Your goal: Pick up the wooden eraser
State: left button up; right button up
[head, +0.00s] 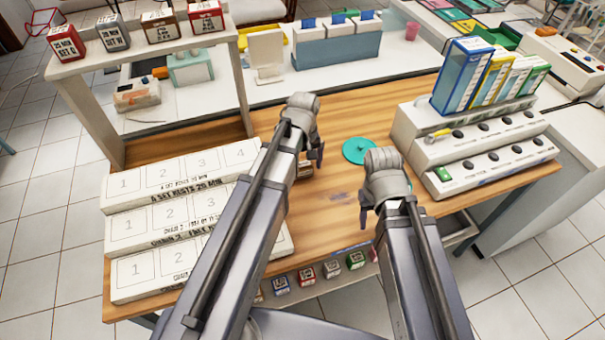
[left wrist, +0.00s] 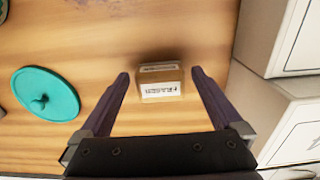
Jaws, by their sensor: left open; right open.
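The wooden eraser (left wrist: 160,84) is a small light-brown block with a white label printed in dark letters. It rests on the wooden table, between and slightly below the two spread fingers of my left gripper (left wrist: 160,76) in the left wrist view. I see a gap on each side, so the fingers do not touch it. In the head view, my left gripper (head: 313,158) hangs over the table and mostly hides the eraser (head: 307,171). My right gripper (head: 367,212) is to the right, above the table, with nothing seen in it.
A teal round lid (head: 359,150) lies between the grippers; it also shows in the left wrist view (left wrist: 45,95). White numbered steps (head: 150,225) stand close on the left. A white stepped rack (head: 470,145) with upright boxes stands on the right.

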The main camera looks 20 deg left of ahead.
aim_at(304, 167)
pick_arm(q)
jog(key=shift+f, duration=0.65)
pick_arm(e)
jog(key=shift+f, duration=0.7)
jog(key=shift+r, duration=0.1)
pick_arm(q)
jog(key=shift+r, duration=0.1)
jog(key=c, duration=1.3)
jog(key=shift+o, duration=0.2)
notch_tip(304, 167, up, 10)
jog(key=p, duration=0.9)
jog(key=shift+p, duration=0.35)
pick_arm(e)
notch_tip(304, 167, up, 10)
